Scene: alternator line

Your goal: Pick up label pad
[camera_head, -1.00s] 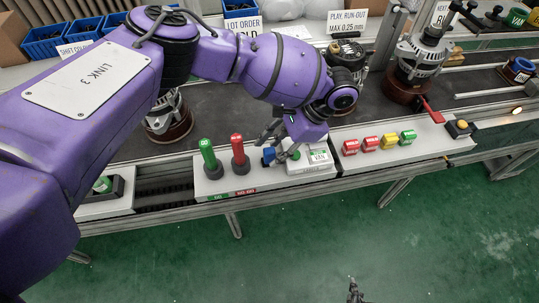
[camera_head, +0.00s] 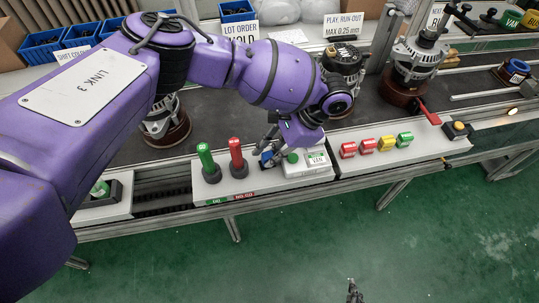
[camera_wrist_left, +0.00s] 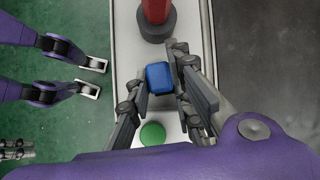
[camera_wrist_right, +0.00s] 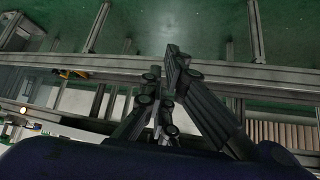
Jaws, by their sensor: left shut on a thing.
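A small blue block (camera_head: 266,158), which I take to be the label pad, is at the right end of the white panel's peg area, right of the red peg (camera_head: 237,158). In the left wrist view the blue block (camera_wrist_left: 158,77) lies between the fingers of my left gripper (camera_wrist_left: 154,80). That gripper (camera_head: 268,146) is shut on it, low over the panel; I cannot tell whether the block is clear of the surface. My right gripper (camera_head: 354,290) is far from the panel, above the green floor. Its fingers come close together in the right wrist view (camera_wrist_right: 162,68) with nothing visible between them.
A green peg (camera_head: 208,160) stands left of the red one. Several red, yellow and green blocks (camera_head: 367,147) stand further right. Alternators stand behind on the dark belt.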

